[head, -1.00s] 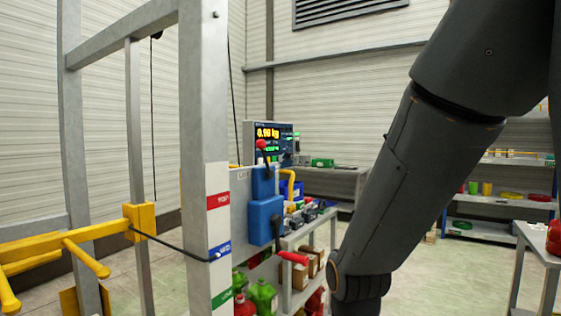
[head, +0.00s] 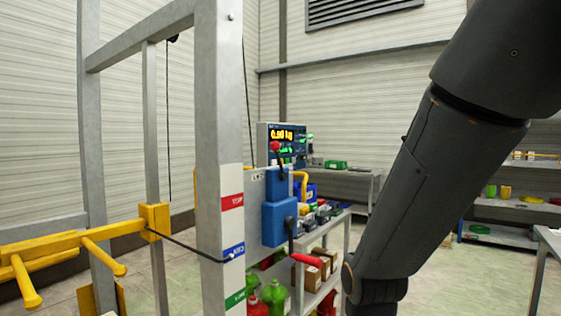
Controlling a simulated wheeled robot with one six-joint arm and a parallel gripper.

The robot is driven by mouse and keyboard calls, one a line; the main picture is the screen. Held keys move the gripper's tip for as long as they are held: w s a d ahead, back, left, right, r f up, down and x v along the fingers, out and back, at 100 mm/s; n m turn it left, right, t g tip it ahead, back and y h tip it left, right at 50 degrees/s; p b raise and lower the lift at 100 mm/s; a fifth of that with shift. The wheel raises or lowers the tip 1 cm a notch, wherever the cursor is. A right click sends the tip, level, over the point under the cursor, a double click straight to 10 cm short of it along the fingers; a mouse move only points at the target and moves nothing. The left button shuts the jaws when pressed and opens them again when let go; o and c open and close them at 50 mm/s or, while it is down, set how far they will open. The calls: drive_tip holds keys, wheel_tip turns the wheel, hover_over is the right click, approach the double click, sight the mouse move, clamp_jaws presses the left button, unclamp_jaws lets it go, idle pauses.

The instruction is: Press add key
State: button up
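The scale console (head: 287,134) stands at the back, left of centre in the head view. It has a dark screen with orange digits ending in "kg" and smaller green marks. No single key, including an add key, can be told apart at this size. A red-knobbed lever (head: 275,147) partly covers the console's lower left. My dark arm crosses the right side of the view, with its lower joint near the bottom centre. My gripper is outside the picture.
A grey frame post (head: 218,120) with red, blue and green labels stands at the left. Yellow bars (head: 100,232) stick out beside it. A blue box (head: 279,221) with a red-handled lever (head: 306,261) is mounted right of the post. Shelves hold cartons (head: 312,268).

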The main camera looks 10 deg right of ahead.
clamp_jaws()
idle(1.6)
